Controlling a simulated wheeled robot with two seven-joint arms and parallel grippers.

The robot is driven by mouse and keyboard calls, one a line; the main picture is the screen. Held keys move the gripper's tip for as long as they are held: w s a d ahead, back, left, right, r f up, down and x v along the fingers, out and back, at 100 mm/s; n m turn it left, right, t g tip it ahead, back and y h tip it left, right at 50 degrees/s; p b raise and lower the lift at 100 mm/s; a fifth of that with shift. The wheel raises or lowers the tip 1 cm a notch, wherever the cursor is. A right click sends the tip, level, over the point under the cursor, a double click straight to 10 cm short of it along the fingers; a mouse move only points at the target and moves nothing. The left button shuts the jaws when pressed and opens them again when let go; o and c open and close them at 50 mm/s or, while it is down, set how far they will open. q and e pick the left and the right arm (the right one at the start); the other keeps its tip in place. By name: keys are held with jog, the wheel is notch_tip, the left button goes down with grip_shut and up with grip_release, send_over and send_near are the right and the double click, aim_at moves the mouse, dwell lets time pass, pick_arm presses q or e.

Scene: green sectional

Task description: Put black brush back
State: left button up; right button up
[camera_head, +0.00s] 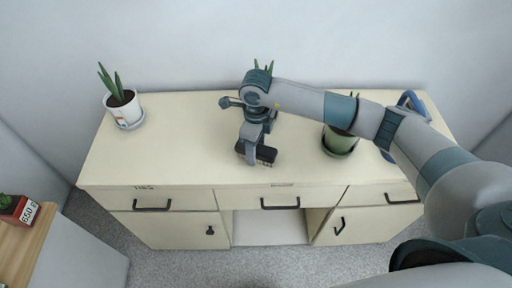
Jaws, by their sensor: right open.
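The black brush (265,155) lies on the cream desk (190,150), near the middle and toward the front edge. My right gripper (252,146) points down over the brush from my right arm, which reaches in from the right. Its jaws are open, with the fingers at or just above the brush; I cannot tell whether they touch it. The gripper hides part of the brush. My left gripper is not in view.
A potted plant in a white pot (124,110) stands at the desk's left back. A green pot (340,141) stands right of the gripper, partly behind my arm. A blue object (411,101) is at the right back. The left half of the desktop is mostly clear.

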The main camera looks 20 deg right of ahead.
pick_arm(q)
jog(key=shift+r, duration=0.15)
pick_arm(e)
jog(key=shift+r, duration=0.2)
jog(key=shift+r, duration=0.35)
notch_tip(320, 180, up, 7)
jog(key=b, duration=0.3)
jog(key=shift+w, duration=0.1)
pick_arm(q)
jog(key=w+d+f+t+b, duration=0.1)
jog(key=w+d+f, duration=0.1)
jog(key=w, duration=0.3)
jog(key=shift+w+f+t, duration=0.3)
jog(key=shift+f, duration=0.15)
pick_arm(e)
notch_tip(320, 180, up, 4)
jog(key=shift+r, duration=0.1)
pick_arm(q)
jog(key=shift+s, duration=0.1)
